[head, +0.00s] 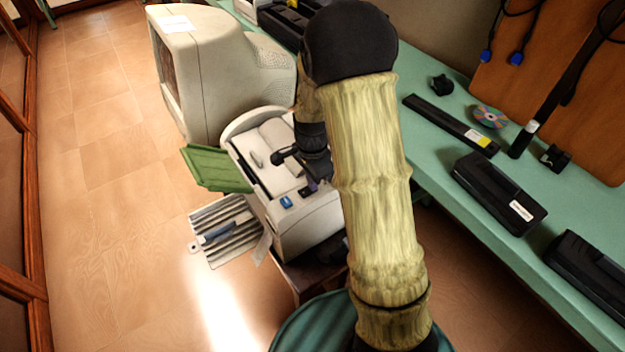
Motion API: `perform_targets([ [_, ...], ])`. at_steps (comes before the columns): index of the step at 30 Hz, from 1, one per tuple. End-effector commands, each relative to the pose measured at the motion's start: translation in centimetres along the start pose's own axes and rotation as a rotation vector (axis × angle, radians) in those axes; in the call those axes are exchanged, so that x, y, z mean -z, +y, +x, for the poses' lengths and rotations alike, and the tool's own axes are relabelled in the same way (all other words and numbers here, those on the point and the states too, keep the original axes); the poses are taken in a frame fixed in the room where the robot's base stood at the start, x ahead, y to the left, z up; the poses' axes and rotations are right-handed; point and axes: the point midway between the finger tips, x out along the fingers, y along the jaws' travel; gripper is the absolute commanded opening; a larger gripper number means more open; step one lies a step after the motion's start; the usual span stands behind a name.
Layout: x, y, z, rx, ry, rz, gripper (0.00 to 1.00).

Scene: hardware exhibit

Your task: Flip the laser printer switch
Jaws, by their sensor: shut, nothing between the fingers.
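The laser printer (305,228) is a cream-white machine left of the picture's middle. A small blue part (287,202) sits on its top near the front edge; I cannot tell whether this is the switch. My gripper (313,184) is small and dark, pointing down over the printer's top, just right of the blue part. It looks shut and empty. My wrist hides part of the printer's top, and I cannot tell whether the fingertips touch it.
A bulky old monitor (220,72) stands behind the printer. A green flap (218,168) juts out left, above a ribbed grey tray (222,238). A green bench (445,178) on the right holds black cartridges (498,190) and a disc (489,117). The floor at left is open.

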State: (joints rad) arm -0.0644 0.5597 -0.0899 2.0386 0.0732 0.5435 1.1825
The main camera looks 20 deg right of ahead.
Motion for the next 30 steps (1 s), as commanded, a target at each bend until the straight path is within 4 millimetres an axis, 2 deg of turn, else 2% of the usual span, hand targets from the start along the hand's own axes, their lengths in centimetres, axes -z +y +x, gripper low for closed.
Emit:
perform_targets([
  [20, -0.9, -0.2, 0.1, -0.002, -0.021, -0.018, 0.0],
  [30, -1.9, -0.2, -0.4, -0.001, -0.02, -0.014, 0.0],
])
